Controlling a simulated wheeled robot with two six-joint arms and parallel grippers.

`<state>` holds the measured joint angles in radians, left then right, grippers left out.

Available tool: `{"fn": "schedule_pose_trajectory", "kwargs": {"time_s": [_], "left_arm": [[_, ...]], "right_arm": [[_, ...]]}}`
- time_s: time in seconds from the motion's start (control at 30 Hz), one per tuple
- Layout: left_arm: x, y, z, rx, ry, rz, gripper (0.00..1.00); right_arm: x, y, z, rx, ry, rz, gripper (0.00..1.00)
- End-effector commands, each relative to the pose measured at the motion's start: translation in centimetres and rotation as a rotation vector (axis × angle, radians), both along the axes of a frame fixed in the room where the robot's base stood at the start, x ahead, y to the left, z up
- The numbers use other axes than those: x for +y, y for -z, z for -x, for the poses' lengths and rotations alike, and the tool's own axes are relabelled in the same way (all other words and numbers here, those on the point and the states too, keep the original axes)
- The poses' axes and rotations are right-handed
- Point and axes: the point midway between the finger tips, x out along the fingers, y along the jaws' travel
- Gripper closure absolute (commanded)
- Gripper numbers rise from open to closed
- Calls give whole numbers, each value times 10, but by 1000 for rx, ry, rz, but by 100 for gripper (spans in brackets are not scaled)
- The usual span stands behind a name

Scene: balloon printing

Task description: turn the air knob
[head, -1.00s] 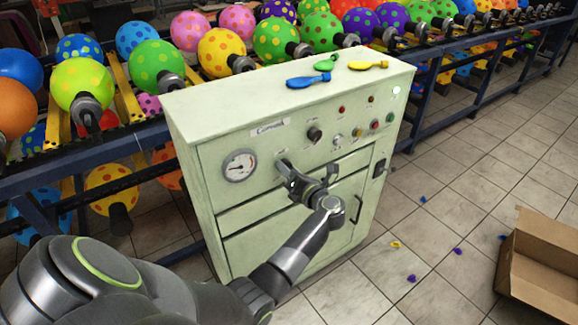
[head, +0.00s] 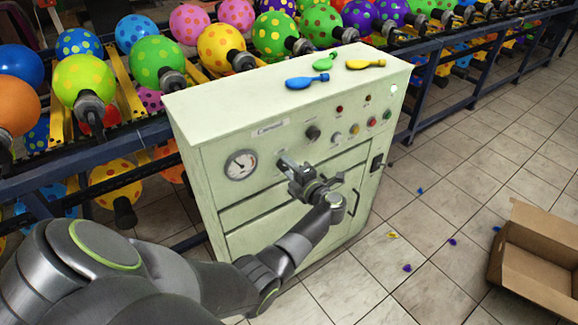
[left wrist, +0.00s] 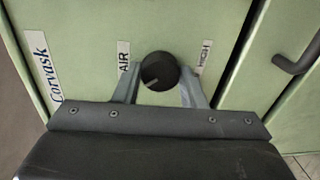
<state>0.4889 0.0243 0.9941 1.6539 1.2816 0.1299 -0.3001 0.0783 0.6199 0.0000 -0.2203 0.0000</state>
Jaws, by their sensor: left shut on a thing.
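The air knob (left wrist: 158,71) is round and black, with a pale line on its face, on the front of a pale green cabinet (head: 290,95). In the left wrist view it sits between the two fingers of my left gripper (left wrist: 160,84), which is shut on it. A label reading AIR (left wrist: 123,57) and one reading HIGH (left wrist: 204,56) flank it. In the head view my left gripper (head: 286,163) reaches the panel right of the gauge and hides this knob. My right gripper is not in view.
Another black knob (head: 313,132), a gauge (head: 240,164) and several coloured buttons are on the panel. Deflated balloons lie on the cabinet top. Racks of inflated balloons stand behind. An open cardboard box (head: 540,262) is on the floor at right.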

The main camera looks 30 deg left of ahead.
Motion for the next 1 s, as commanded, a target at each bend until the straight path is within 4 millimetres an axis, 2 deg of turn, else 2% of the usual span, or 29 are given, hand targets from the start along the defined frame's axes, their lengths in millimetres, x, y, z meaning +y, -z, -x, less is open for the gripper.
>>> {"fn": "schedule_pose_trajectory", "kwargs": {"time_s": [0.23, 0.7, 0.73, 0.87, 1.0], "left_arm": [[-1, 0, -1, 60, 3, -24, 86], [-1, 0, -1, 71, 3, -29, 86], [-1, 0, -1, 70, 3, -28, 60], [-1, 0, -1, 71, 2, -28, 43], [-1, 0, -1, 71, 2, -28, 41]], "right_arm": [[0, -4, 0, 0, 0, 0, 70], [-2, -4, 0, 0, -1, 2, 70], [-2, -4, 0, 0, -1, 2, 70], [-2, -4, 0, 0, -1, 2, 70], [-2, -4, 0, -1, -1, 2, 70]]}}
